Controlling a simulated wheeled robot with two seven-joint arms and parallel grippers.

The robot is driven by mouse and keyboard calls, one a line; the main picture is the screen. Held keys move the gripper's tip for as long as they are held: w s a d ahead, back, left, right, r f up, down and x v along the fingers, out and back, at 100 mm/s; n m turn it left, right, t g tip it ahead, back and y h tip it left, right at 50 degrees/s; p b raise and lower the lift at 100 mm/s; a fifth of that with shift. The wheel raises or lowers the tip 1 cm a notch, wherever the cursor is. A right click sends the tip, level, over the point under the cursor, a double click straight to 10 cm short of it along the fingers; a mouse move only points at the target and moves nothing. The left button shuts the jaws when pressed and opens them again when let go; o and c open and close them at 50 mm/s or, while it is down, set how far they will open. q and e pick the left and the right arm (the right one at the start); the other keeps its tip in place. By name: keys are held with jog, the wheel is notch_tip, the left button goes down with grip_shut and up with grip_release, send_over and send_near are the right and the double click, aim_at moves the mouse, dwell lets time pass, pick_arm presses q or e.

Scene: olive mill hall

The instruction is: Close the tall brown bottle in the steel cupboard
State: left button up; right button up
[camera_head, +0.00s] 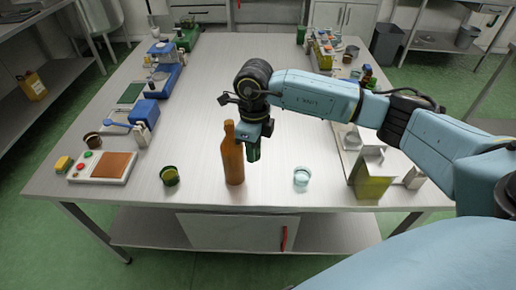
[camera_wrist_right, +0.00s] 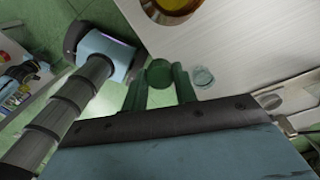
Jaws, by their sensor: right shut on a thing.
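The tall brown bottle (camera_head: 232,160) stands upright on the steel table, near its front edge in the head view. Its neck top is narrow, and no separate cap can be made out on it. My right gripper (camera_head: 253,150) points down just right of the bottle's neck. In the right wrist view its dark green fingers (camera_wrist_right: 160,88) are shut on a round green piece (camera_wrist_right: 159,72), which looks like a cap. A steel cupboard (camera_head: 230,231) with a red handle (camera_head: 284,238) is under the table; its front looks shut. My left gripper is not in view.
A dark green jar (camera_head: 169,176) stands left of the bottle and a clear glass (camera_head: 301,176) right of it. The table's middle behind the bottle is clear.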

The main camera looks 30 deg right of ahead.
jog(key=n, duration=0.2)
jog(key=a+r+n, duration=0.1)
jog(key=n, duration=0.2)
jog(key=r+n, duration=0.1)
jog(key=n, duration=0.1)
jog(key=shift+s+a+n, duration=0.2)
jog(key=shift+s+n, duration=0.1)
jog(key=shift+s, duration=0.1)
notch_tip(320, 180, up, 5)
jog(key=s+a+n, duration=0.2)
jog(key=n, duration=1.8)
jog(key=shift+s+a+r, duration=0.15)
jog(key=shift+s+a, duration=0.05)
jog(key=shift+s, duration=0.15)
